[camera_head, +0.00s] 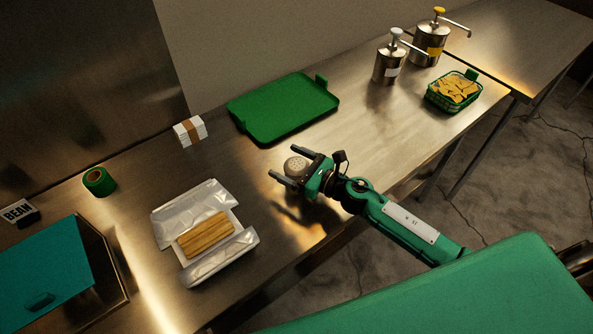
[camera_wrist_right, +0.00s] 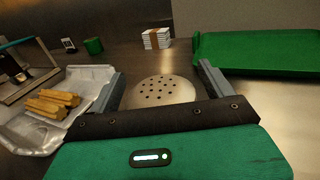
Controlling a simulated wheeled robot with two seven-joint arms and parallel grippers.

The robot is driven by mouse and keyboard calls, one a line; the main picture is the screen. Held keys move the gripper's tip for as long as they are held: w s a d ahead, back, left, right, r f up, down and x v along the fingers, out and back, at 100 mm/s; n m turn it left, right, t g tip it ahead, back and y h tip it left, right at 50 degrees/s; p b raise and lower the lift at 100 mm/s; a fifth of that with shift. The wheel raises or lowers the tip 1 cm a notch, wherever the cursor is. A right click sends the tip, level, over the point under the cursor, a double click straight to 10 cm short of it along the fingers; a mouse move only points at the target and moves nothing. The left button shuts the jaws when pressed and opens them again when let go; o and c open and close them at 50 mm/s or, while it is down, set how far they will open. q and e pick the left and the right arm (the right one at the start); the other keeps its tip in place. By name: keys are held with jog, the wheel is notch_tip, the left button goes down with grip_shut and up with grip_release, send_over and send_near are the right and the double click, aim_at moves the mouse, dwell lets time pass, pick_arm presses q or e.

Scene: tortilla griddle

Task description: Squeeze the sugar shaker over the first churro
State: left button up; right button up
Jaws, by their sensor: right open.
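The sugar shaker (camera_head: 295,166) stands upright on the metal counter, its round holed top showing. In the right wrist view its pale perforated lid (camera_wrist_right: 160,90) sits between my fingers. My right gripper (camera_head: 287,165) is open, with one finger on each side of the shaker; I cannot tell whether either finger touches it. The churros (camera_head: 205,235) lie side by side on a foil sheet (camera_head: 195,197) left of the shaker. They also show in the right wrist view (camera_wrist_right: 52,102) at the left. The shaker's lower body is hidden by my gripper. My left gripper is not in view.
A green tray (camera_head: 284,106) lies behind the shaker. A banded white stack (camera_head: 190,130) and a green roll (camera_head: 99,181) sit near the wall. Two pump dispensers (camera_head: 390,62) and a chip basket (camera_head: 454,91) stand at the right. Counter between foil and shaker is clear.

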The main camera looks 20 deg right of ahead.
jog(key=c, duration=1.2)
notch_tip(320, 180, up, 20)
jog(key=p, duration=0.4)
jog(key=shift+p, duration=0.35)
